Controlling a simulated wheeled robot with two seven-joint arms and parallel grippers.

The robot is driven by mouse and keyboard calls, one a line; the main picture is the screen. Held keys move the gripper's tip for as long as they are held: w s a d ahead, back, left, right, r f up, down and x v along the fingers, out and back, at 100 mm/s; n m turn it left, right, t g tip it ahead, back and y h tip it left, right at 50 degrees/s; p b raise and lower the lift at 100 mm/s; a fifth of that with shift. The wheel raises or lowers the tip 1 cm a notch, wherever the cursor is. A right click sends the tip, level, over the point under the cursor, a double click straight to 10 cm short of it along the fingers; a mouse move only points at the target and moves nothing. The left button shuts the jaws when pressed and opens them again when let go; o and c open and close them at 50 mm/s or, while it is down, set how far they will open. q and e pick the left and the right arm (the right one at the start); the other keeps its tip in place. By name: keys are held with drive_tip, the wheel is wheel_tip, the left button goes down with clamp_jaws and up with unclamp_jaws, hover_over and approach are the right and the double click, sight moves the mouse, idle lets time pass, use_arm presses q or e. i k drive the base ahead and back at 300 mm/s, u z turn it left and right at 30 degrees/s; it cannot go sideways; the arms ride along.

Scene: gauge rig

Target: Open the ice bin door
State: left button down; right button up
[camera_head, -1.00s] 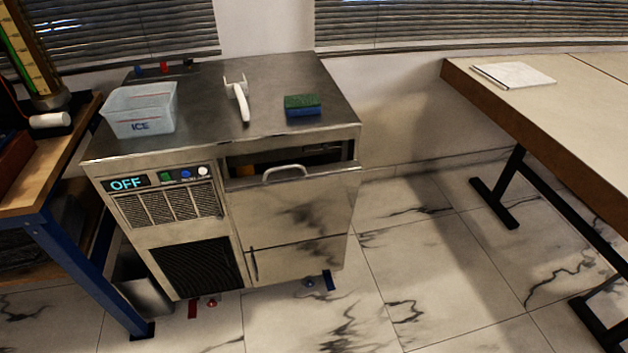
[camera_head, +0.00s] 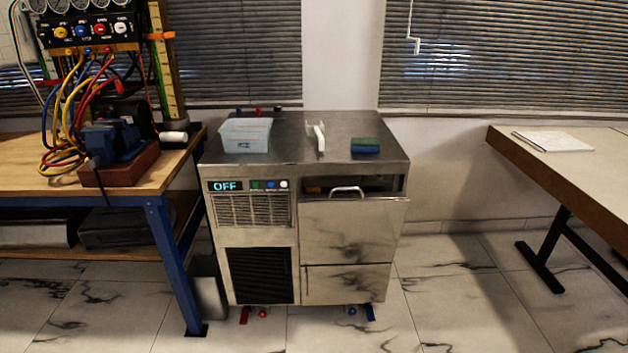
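The ice machine (camera_head: 255,170) is a steel cabinet standing in the middle of the view, with an "OFF" display (camera_head: 226,186) on its front. Its ice bin door (camera_head: 350,230) is the steel panel on the right half of the front. The door's top edge is tilted out a little, and a dark gap shows above it. The door handle (camera_head: 347,191) is a pale bar at the top edge of the door. Neither of my grippers is in view.
On the machine stand a clear ice container (camera_head: 246,135), a white scoop (camera_head: 319,136) and a green-blue sponge (camera_head: 365,145). A wooden bench (camera_head: 105,188) with pump and hoses is at left. A table (camera_head: 590,165) with papers is at right. Floor in front is clear.

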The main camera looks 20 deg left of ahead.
sight(335, 229)
drive_tip(key=u, duration=0.85)
drive_tip(key=i, duration=0.8)
drive_tip(key=u, duration=0.45)
